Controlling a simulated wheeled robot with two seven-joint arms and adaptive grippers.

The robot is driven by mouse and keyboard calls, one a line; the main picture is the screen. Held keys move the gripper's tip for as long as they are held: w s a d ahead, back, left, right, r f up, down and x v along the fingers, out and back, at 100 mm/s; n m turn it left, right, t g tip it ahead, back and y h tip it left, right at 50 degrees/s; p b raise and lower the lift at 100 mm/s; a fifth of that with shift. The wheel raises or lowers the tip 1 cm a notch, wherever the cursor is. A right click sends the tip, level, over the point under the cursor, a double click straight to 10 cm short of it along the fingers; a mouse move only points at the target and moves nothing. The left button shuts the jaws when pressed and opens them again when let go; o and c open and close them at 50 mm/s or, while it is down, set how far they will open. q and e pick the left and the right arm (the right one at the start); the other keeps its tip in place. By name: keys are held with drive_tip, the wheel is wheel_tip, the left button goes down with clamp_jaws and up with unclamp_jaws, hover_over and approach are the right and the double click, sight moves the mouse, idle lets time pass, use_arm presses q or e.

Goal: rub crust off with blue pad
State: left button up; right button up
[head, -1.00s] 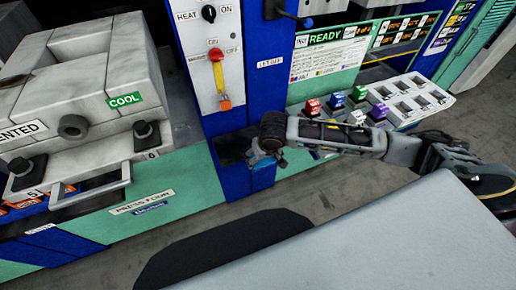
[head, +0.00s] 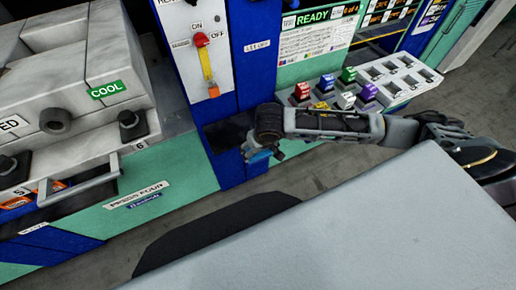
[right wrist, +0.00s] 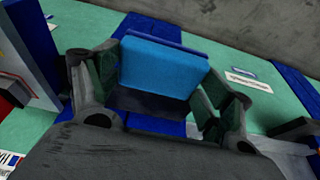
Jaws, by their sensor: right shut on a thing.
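The blue pad (right wrist: 165,68) is a thick block between the two dark fingers of my right gripper (right wrist: 160,90) in the right wrist view. The right gripper is shut on it. In the head view the same gripper (head: 258,154) hangs in front of the blue post, with a small part of the pad (head: 260,156) showing under it. It is to the right of the press marked COOL (head: 110,95) and apart from it. I cannot make out any crust. My left gripper is not in view.
A drawer-like handle (head: 85,186) sticks out from the press front. A red-and-yellow switch (head: 206,62) is on the white panel. Several coloured blocks (head: 345,99) and a white slotted tray (head: 402,78) stand at the right.

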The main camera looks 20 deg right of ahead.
drive_tip(key=shift+c, duration=0.5)
drive_tip(key=shift+w+d+n, duration=0.2)
drive_tip(key=shift+d+n, duration=0.1)
drive_tip(key=w+d+r, duration=0.1)
drive_tip(key=w+d, duration=0.2)
drive_tip(key=w, duration=0.4)
drive_tip(key=shift+w, duration=0.15)
